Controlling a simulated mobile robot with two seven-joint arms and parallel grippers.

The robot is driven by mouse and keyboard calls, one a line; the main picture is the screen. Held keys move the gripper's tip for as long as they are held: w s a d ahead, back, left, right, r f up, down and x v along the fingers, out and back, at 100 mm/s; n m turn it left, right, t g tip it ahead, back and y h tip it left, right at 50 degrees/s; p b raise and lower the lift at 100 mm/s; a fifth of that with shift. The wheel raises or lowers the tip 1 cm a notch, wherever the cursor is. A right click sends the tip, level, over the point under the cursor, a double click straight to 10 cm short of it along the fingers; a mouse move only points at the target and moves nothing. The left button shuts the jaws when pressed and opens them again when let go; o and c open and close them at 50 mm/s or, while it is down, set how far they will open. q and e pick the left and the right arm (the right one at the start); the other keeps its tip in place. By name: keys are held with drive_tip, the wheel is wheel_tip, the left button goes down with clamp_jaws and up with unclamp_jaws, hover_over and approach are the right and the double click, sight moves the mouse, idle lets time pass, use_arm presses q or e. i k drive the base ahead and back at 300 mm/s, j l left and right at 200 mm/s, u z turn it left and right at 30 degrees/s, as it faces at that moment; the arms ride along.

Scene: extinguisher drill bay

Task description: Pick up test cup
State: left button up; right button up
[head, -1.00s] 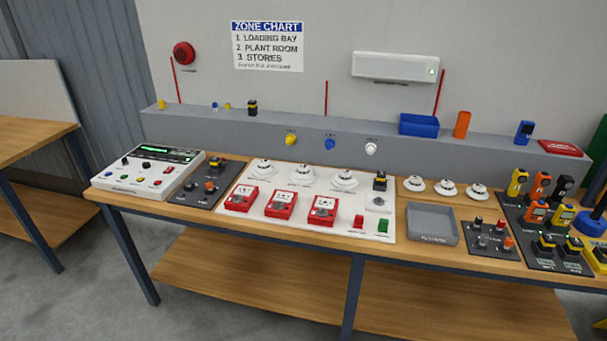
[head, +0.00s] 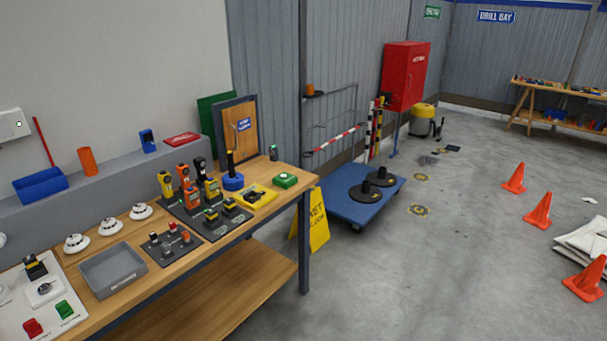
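No object is clearly marked as the test cup, and I cannot tell which one it is. A blue round piece with a dark upright handle (head: 233,182) stands near the right end of the wooden workbench (head: 232,270). An orange cylinder (head: 88,162) stands on the grey ledge behind the bench. Neither of my grippers shows in the head view.
A grey tray (head: 113,288), handheld testers (head: 185,182) and a yellow case (head: 257,197) fill the bench. A yellow wet-floor sign (head: 315,222) and a blue platform (head: 343,205) stand at its right end.

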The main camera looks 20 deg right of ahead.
sight(233, 181)
drive_tip(key=z, duration=0.2)
drive_tip(key=i+l, duration=0.15)
drive_tip(key=i+l+u, duration=0.2)
drive_tip(key=u, duration=0.15)
drive_tip(key=i+l+u, duration=0.2)
drive_tip(key=u, duration=1.65)
drive_tip(key=z, duration=2.05)
drive_tip(key=i+l, duration=0.5)
drive_tip(key=l, duration=0.15)
